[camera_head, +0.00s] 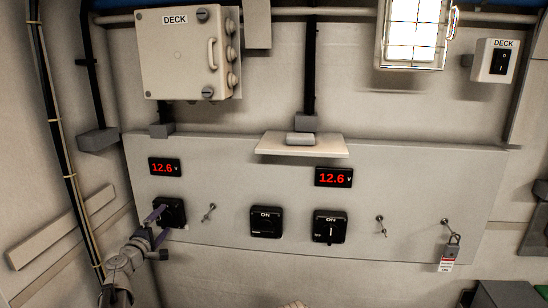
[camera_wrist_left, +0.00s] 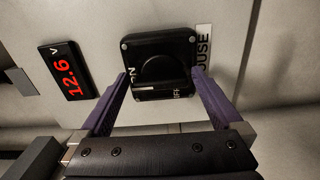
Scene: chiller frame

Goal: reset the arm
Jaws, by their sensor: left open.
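My left gripper (camera_head: 158,224) is at the lower left of the grey panel, its purple fingers in front of the leftmost black rotary switch (camera_head: 171,211). In the left wrist view my left gripper (camera_wrist_left: 160,78) is open, with one finger on each side of the same switch (camera_wrist_left: 158,60). Nothing is held between the fingers. I cannot tell whether the fingertips touch the switch housing. My right gripper is in neither view.
The grey panel (camera_head: 340,258) also has two more rotary switches (camera_head: 265,222) (camera_head: 330,227), small toggles (camera_head: 209,212), and two 12.6 V displays (camera_head: 165,167) (camera_head: 333,177). A shelf (camera_head: 300,148) juts out above. A tagged padlock (camera_head: 453,243) hangs at right. A cable run (camera_head: 58,140) is at left.

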